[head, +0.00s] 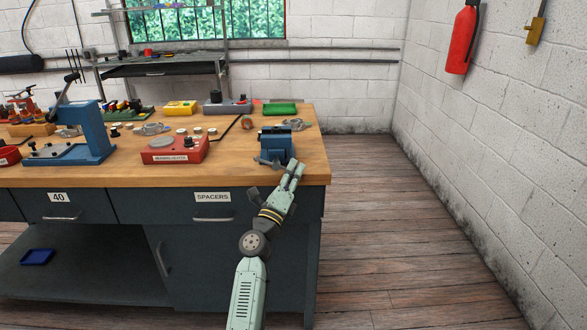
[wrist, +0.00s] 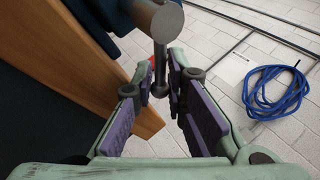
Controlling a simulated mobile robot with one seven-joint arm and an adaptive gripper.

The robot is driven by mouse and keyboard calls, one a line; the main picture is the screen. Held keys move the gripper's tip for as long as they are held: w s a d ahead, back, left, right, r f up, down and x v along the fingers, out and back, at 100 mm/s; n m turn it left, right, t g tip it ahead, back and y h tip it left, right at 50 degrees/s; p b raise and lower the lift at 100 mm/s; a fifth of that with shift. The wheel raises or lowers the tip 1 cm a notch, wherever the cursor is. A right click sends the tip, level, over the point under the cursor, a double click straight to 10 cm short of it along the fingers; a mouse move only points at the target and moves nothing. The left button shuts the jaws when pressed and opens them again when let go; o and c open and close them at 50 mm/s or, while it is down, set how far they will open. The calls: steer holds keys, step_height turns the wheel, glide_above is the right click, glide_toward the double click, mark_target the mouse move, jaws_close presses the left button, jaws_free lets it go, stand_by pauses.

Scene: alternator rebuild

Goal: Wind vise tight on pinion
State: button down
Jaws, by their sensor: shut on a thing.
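The blue vise (head: 275,143) stands at the right front corner of the wooden bench. In the wrist view its round grey screw end (wrist: 163,20) is close ahead, with a thin handle bar (wrist: 159,62) ending in a knob. My gripper (head: 294,166) is at the front of the vise. In the wrist view its purple-padded fingers (wrist: 156,82) are on either side of the handle bar, shut on it near the knob. The pinion cannot be made out in either view; the vise jaws are too small in the head view and out of sight in the wrist view.
A red test box (head: 174,150) and a blue arbor press (head: 85,135) stand left of the vise on the bench (head: 225,172). A green tray (head: 281,109) lies behind. Open floor (head: 400,220) lies right of the bench. A blue coil (wrist: 272,92) shows in the wrist view.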

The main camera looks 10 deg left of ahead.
steer(key=shift+r, duration=0.1)
steer(key=c, duration=1.8)
jaws_free()
steer(key=shift+o, duration=0.2)
steer(key=shift+s+a+f, duration=0.1)
steer(key=shift+s+f, duration=0.15)
steer(key=v, duration=0.7)
steer(key=shift+s, duration=0.2)
